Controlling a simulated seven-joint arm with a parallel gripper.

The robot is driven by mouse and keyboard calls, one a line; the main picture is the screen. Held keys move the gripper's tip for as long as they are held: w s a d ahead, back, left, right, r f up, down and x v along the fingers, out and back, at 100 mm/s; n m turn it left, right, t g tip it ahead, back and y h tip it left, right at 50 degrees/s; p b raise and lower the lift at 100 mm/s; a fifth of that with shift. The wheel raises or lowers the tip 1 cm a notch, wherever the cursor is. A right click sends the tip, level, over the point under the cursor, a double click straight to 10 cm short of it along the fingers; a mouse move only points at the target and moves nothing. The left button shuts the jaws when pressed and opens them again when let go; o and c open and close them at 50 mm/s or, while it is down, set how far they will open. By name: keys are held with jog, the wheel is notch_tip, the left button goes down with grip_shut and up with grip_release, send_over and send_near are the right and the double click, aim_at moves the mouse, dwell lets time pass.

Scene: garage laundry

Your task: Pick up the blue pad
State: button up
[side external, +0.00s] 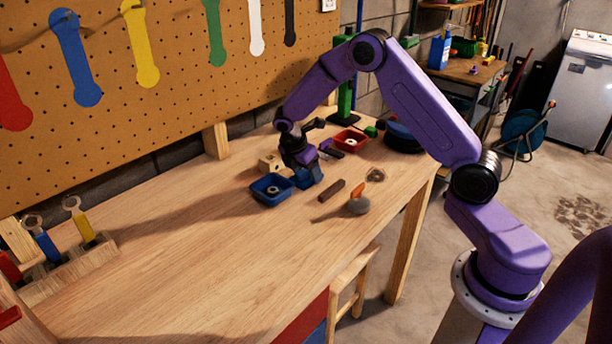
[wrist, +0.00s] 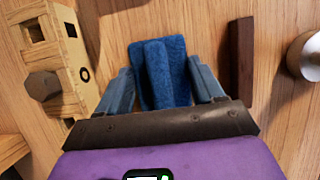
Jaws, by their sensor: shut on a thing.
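The blue pad (wrist: 167,62) is a textured, folded-looking blue piece in the wrist view, lying between my two fingers. My gripper (wrist: 163,84) is shut on it, with a blue-grey finger on each side. In the side external view, my gripper (side external: 308,178) points down close to the bench top, just right of a blue tray. There the pad is hard to tell from the blue fingers. Whether the pad touches the wood cannot be told.
On the workbench (side external: 190,245), the blue tray (side external: 258,191) and a wooden block (side external: 268,161) are close beside my gripper. A dark brown bar (side external: 331,190) and an orange-and-grey item (side external: 358,206) lie to the right. A red tray (side external: 350,148) is behind. The bench's left part is largely clear.

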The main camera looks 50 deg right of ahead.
jog(key=shift+r, duration=0.15)
jog(key=shift+r, duration=0.55)
jog(key=s+a+r, duration=0.2)
jog(key=s+r, duration=0.9)
jog(key=s, duration=0.3)
jog(key=shift+a+r, duration=0.15)
jog(key=shift+r, duration=0.15)
jog(key=shift+w, duration=0.1)
